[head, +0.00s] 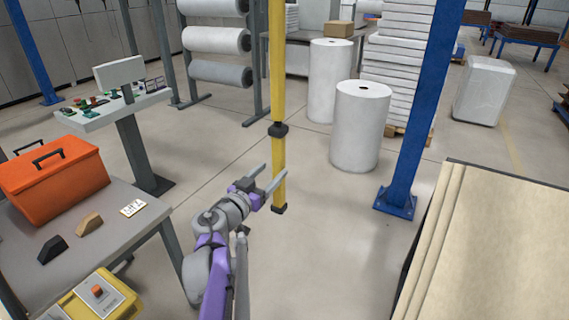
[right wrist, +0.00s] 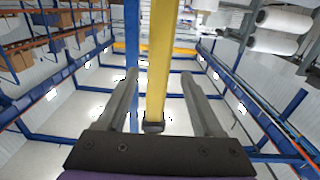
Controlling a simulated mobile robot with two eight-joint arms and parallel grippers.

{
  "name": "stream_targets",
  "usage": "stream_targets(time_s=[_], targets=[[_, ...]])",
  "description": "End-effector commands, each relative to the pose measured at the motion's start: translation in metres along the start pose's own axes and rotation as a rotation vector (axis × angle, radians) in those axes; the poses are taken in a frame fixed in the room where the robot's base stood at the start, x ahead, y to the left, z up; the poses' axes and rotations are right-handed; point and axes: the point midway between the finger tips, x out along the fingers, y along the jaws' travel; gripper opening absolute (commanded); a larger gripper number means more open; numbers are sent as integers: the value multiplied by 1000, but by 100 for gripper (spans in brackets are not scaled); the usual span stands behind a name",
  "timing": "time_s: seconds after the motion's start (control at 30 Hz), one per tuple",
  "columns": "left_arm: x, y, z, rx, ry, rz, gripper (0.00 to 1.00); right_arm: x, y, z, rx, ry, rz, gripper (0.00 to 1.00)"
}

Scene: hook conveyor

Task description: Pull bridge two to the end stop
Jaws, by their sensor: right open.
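A yellow vertical bar (head: 278,80) hangs from above the head view, with a black collar (head: 278,130) and a black lower end (head: 279,208) clear of the floor. No bridge number or end stop can be made out. My right gripper (head: 271,176) is open at the bar's lower part; one finger lies left of the bar and the other crosses in front of it. In the right wrist view the bar (right wrist: 161,60) shows between the two open fingers (right wrist: 158,78). I cannot tell whether it touches either finger. My left gripper is not in view.
A control console (head: 115,108) stands behind. White rolls (head: 360,125), a blue post (head: 405,150) and stacked boards (head: 495,245) are right. Floor between is clear.

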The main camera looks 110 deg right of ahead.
Motion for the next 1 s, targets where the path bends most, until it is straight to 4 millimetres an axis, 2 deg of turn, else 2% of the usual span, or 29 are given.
stream_targets(time_s=[0.03,0.1,0.33,0.5,0.77,0.8,0.87,1.0], targets=[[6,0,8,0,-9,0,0,13,2,2,-3,4,4,68],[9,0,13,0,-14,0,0,27,2,2,-3,4,4,68],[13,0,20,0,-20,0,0,62,0,1,-1,1,1,68],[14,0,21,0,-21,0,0,73,0,1,-2,1,0,68],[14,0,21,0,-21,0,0,74,0,0,-1,0,-1,68],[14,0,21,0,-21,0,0,74,0,0,-1,0,-1,66],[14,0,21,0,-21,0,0,74,0,0,-1,0,-1,55],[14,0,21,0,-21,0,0,74,0,0,-1,0,-1,30]])
